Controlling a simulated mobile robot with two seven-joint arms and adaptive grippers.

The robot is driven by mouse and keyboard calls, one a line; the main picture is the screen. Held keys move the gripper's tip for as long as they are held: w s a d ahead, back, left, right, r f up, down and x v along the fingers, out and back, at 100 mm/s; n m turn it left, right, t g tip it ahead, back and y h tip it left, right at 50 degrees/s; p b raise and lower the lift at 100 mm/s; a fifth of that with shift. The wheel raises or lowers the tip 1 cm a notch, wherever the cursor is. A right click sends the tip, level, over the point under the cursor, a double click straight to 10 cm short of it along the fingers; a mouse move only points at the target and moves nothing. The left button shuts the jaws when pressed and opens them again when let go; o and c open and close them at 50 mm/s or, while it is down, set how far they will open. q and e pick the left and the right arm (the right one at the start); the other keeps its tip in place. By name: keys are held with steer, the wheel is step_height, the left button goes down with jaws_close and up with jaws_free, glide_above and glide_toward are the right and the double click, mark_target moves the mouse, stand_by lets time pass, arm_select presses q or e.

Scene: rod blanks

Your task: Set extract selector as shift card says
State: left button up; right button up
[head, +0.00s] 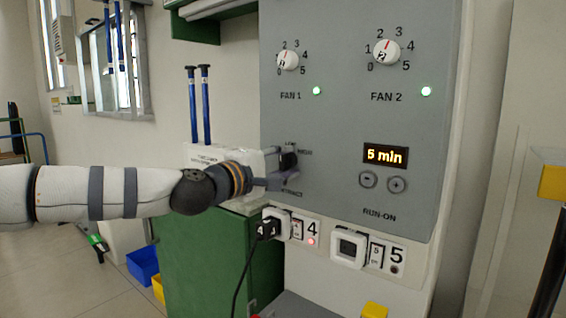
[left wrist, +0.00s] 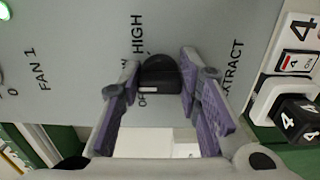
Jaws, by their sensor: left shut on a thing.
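The extract selector is a black knob (head: 289,160) low on the left of the grey control panel. My left gripper (head: 284,178) is at the panel, shut on this knob. In the left wrist view the knob (left wrist: 160,72) sits between the two purple-padded fingers (left wrist: 161,98), with a small white mark on it. The words HIGH and EXTRACT show beside it, and lettering that seems to read OFF is partly hidden. I cannot tell surely which setting the knob points at. No shift card is recognisable. My right gripper is out of view.
Above are the FAN 1 dial (head: 288,60) and FAN 2 dial (head: 386,52), with lit green lamps. A run-on display (head: 385,155) reads 5 min. Below are socket 4 with a black plug (head: 268,228) and socket 5 (head: 348,248). A green cabinet (head: 205,265) stands below left.

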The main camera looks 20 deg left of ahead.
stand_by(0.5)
arm_select(q)
steer(key=o, duration=1.2)
steer(key=shift+c, duration=0.2)
steer(key=v, duration=1.2)
